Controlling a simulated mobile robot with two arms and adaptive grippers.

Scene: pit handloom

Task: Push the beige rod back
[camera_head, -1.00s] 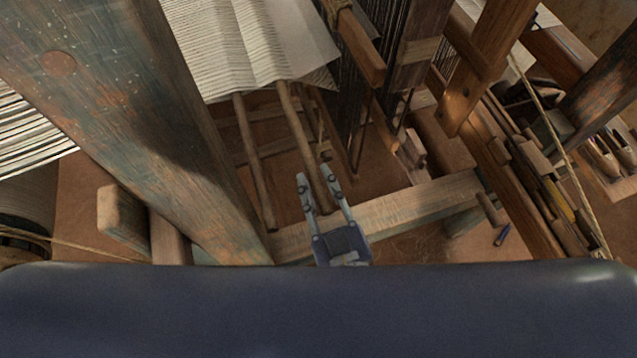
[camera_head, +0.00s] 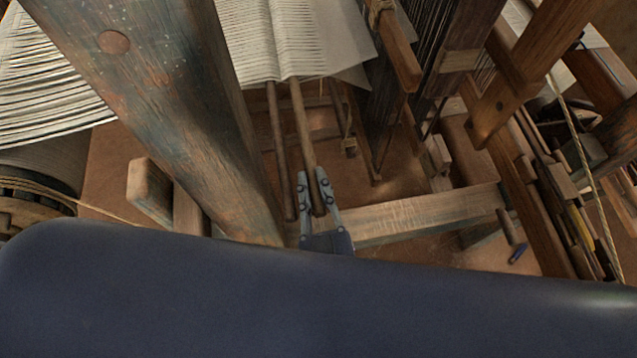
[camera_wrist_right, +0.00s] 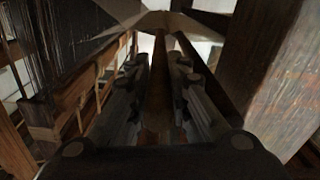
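Two long brown-beige wooden rods hang below the white cloth in the head view. The right one (camera_head: 304,145) runs down between the fingers of my right gripper (camera_head: 313,179); the left one (camera_head: 278,150) hangs beside it. I cannot tell which is the beige rod. In the right wrist view, a rod (camera_wrist_right: 160,85) lies lengthwise between the two dark fingers (camera_wrist_right: 160,75), and a second rod shows close on its right. The fingers flank the rod near its lower end; whether they press on it is not clear. My left gripper is out of view.
A thick worn post (camera_head: 170,100) stands left of the rods. A wooden crossbeam (camera_head: 430,212) runs low behind the gripper. Heddle frames and uprights (camera_head: 520,80) crowd the right. The white cloth (camera_head: 300,40) hangs above. Open floor shows between post and frames.

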